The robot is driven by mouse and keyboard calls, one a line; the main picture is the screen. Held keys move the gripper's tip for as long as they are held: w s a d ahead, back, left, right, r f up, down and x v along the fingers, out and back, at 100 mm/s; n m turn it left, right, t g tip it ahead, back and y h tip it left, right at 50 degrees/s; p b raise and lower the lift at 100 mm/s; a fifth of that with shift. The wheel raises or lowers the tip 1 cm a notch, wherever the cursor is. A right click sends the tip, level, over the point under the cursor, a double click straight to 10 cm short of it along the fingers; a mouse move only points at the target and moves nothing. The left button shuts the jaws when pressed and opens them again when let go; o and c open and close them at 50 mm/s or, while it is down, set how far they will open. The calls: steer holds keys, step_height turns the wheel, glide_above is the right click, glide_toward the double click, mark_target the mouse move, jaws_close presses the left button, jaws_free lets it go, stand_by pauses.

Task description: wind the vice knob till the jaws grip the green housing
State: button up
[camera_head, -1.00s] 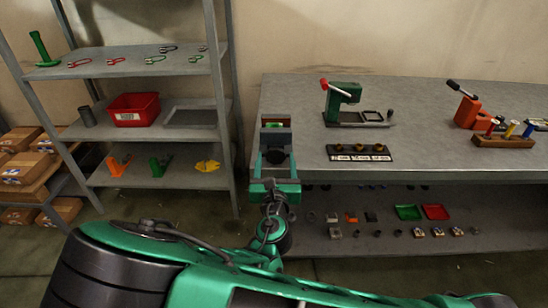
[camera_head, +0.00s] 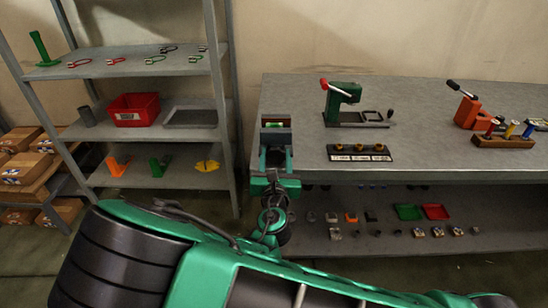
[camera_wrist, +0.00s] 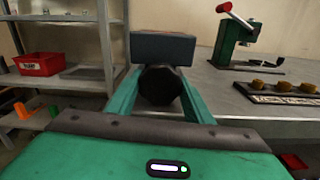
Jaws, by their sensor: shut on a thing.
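The vice (camera_head: 276,118) stands at the left end of the bench, and its blue-grey body (camera_wrist: 162,47) fills the top middle of the wrist view. The dark faceted knob (camera_wrist: 160,85) faces me on the vice's near side. My gripper (camera_head: 276,158) is shut on the knob, one green finger on each side of it, as the wrist view (camera_wrist: 158,97) shows.
A green press with a red handle (camera_head: 344,97) stands right of the vice, behind a strip with several brass knobs (camera_head: 359,153). An orange tool (camera_head: 467,110) is farther right. A shelf unit (camera_head: 150,80) stands close on the left.

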steer(key=shift+m, duration=1)
steer(key=o, duration=1)
